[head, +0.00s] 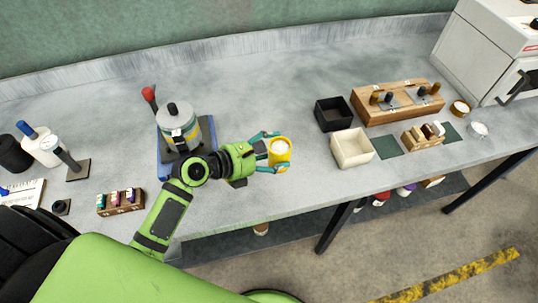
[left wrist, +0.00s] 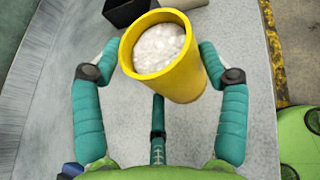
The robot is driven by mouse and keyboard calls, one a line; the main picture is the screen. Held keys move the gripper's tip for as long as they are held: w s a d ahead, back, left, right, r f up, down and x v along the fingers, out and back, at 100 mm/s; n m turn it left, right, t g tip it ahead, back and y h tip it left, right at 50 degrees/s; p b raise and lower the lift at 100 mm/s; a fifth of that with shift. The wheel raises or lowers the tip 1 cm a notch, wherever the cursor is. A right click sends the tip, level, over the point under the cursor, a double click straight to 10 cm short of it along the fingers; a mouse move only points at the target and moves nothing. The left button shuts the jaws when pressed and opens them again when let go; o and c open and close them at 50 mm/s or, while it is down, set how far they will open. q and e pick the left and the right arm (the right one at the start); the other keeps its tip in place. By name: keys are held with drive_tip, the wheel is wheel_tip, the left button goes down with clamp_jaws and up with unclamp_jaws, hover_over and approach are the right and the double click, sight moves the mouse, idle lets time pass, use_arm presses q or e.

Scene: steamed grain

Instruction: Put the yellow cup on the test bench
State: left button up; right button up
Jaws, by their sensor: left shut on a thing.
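The yellow cup (head: 279,153) is filled near its top with white grain. My left gripper (head: 270,152) is shut on it, with a teal finger on each side. In the left wrist view the yellow cup (left wrist: 170,60) tilts a little and sits between the fingertips of the left gripper (left wrist: 162,60). The grey test bench (head: 300,100) runs across the head view. The cup is over its front part; I cannot tell if its base touches the surface. My right gripper does not show.
A pot with a red-handled lever (head: 180,125) stands left of the cup. To the right are a black box (head: 333,114), a cream box (head: 351,148), a wooden rack (head: 398,103) and a white machine (head: 492,50). Bare bench lies between the cup and the boxes.

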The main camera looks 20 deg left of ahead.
use_arm(q)
drive_tip(key=shift+w+a+f, duration=0.4)
drive_tip(key=shift+w, duration=0.15)
drive_tip(key=shift+w+a+f, duration=0.35)
drive_tip(key=shift+w+f, duration=0.05)
drive_tip(key=shift+w, duration=0.15)
drive_tip(key=shift+w+a+f, duration=0.1)
drive_tip(key=shift+w+f, duration=0.05)
wheel_tip(320, 180, down, 3)
drive_tip(key=shift+f+b, duration=0.15)
drive_tip(key=shift+b, duration=0.15)
drive_tip(key=shift+f, duration=0.3)
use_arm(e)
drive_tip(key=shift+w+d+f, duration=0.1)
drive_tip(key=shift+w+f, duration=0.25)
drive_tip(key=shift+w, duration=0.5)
use_arm(q)
drive_tip(key=shift+f, duration=0.1)
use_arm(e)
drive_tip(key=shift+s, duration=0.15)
use_arm(q)
drive_tip(key=o, duration=0.9)
drive_tip(key=shift+o, duration=0.2)
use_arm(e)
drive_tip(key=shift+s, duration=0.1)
